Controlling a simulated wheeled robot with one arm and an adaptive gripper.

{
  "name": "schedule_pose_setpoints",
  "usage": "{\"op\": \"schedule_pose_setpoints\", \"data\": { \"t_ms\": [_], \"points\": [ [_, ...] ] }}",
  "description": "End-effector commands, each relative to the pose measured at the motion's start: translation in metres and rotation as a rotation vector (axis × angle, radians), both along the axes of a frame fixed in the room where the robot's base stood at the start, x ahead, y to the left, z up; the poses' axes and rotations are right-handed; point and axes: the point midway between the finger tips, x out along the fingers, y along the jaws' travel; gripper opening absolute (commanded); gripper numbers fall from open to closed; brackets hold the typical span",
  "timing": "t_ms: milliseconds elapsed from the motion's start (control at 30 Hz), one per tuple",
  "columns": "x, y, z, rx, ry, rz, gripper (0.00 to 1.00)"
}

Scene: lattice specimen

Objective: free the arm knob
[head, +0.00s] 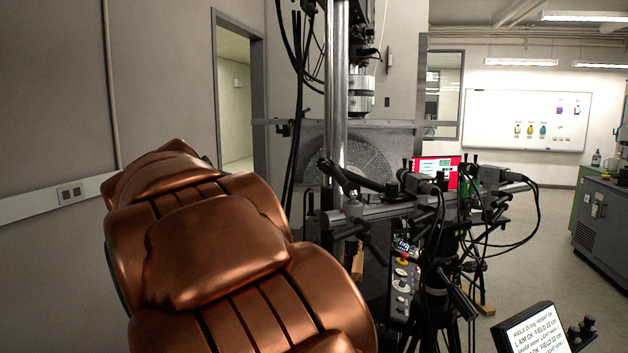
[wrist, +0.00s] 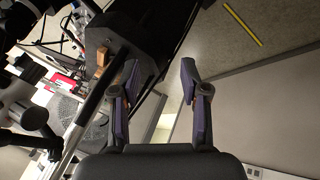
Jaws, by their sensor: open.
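In the head view a black jointed arm (head: 365,180) reaches from the steel column (head: 335,80) towards cameras on a bar. Several dark knobs and levers sit around it; I cannot tell which one is the arm knob. My gripper (wrist: 159,75) shows in the wrist view with its two purple-padded fingers apart and nothing between them. Dark clamp parts (wrist: 38,142) and a silver rod (wrist: 92,112) lie to its left there, apart from the pads as far as I can tell. My gripper is not visible in the head view, where my copper arm fills the lower left.
A tilted screen (head: 537,330) stands at lower right. A yellow strip (wrist: 242,26) lies on the floor.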

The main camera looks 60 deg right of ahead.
Motion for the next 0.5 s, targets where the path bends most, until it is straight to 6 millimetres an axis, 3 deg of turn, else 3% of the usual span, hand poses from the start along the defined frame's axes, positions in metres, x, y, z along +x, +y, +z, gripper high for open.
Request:
{"op": "schedule_pose_setpoints", "data": {
  "t_ms": [33, 200, 500],
  "points": [
    [0.011, -0.019, 0.002, -0.047, -0.029, -0.041, 0.45],
    [0.040, -0.074, 0.038, -0.202, -0.132, -0.160, 0.45],
    [0.073, -0.153, 0.100, -0.469, -0.326, -0.346, 0.45]
  ]
}}
